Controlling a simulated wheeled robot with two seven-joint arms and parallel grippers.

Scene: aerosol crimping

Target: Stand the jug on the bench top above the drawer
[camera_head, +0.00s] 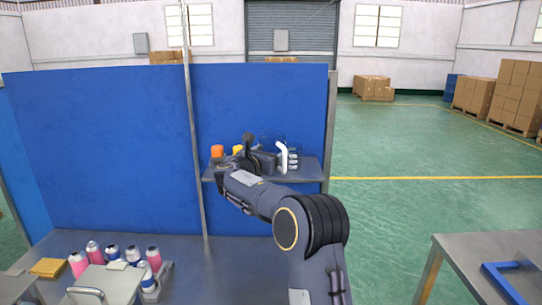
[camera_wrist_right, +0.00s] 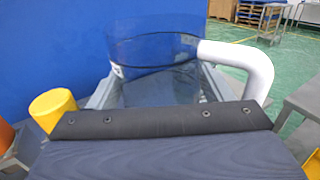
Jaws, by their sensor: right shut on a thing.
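The jug (camera_head: 283,158) has a clear body and a white handle. It is at the small grey shelf on the blue partition; I cannot tell whether it rests on it. In the right wrist view, the jug's handle (camera_wrist_right: 262,70) is at the right and its clear body stands beyond the gripper. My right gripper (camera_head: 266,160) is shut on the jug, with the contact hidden. Its dark body (camera_wrist_right: 160,130) fills the lower right wrist view. The bench top (camera_head: 225,262) is grey, in the lower left; I cannot clearly make out the drawer. My left gripper is not visible.
Orange (camera_head: 217,151) and yellow (camera_head: 238,150) items stand on the shelf (camera_head: 310,172) left of the jug. Several pink and blue bottles (camera_head: 78,263) and a yellow block (camera_head: 48,268) occupy the bench's left. A metal table (camera_head: 470,250) stands at right. The bench's middle looks clear.

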